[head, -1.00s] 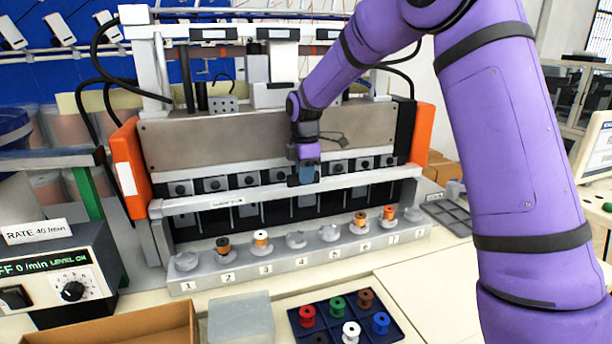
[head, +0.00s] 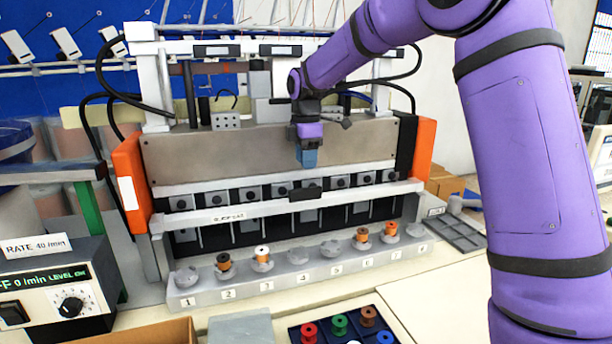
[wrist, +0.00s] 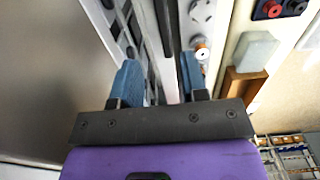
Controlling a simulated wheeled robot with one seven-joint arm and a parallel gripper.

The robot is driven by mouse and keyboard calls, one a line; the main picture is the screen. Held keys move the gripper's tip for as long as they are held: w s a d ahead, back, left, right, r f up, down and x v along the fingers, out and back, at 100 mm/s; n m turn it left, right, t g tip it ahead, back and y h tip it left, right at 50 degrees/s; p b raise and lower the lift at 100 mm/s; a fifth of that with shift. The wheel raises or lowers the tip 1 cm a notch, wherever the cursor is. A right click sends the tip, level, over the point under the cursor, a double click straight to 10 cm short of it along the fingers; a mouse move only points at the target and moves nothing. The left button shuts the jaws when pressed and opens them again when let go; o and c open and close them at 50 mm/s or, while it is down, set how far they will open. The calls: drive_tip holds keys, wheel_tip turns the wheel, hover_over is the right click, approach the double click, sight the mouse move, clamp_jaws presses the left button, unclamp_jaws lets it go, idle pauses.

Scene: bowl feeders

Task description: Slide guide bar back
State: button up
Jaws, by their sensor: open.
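The guide bar (head: 365,196) is a long pale bar across the front of the machine, with a label at its left part and a black handle (head: 306,194) near its middle. My gripper (head: 308,160) points down above the handle, apart from it, in front of the grey metal panel. In the wrist view its two blue fingers (wrist: 160,78) are spread and hold nothing. Pale and dark lengthwise strips of the machine show beyond and between them; I cannot tell which strip is the bar there.
Below the bar is a numbered base (head: 340,271) with several seats, some holding spools. A tray of coloured spools (head: 352,337) and a grey block (head: 240,328) lie in front. Orange end plates (head: 131,185) flank the machine. A rate box (head: 50,290) stands at left.

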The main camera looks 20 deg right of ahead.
drive_tip(key=shift+r, duration=1.15)
drive_tip(key=s+d+r+m+t, duration=0.15)
drive_tip(key=s+r+m, duration=0.25)
drive_tip(key=s, duration=0.6)
drive_tip(key=s+d+r+m+t, duration=0.15)
drive_tip(key=s+r+m, duration=0.3)
drive_tip(key=s, duration=0.55)
drive_tip(key=s+d+f+m, duration=0.1)
drive_tip(key=s+f+m, duration=0.1)
drive_tip(key=s, duration=0.4)
drive_tip(key=s+d+f+m+t, duration=0.1)
drive_tip(key=s+f+m, duration=0.1)
drive_tip(key=s+m, duration=0.2)
drive_tip(key=s+d+f+m+t, duration=0.1)
drive_tip(key=s+m, duration=0.2)
drive_tip(key=s, duration=0.6)
drive_tip(key=shift+s+d+f, duration=0.3)
drive_tip(key=shift+f, duration=0.1)
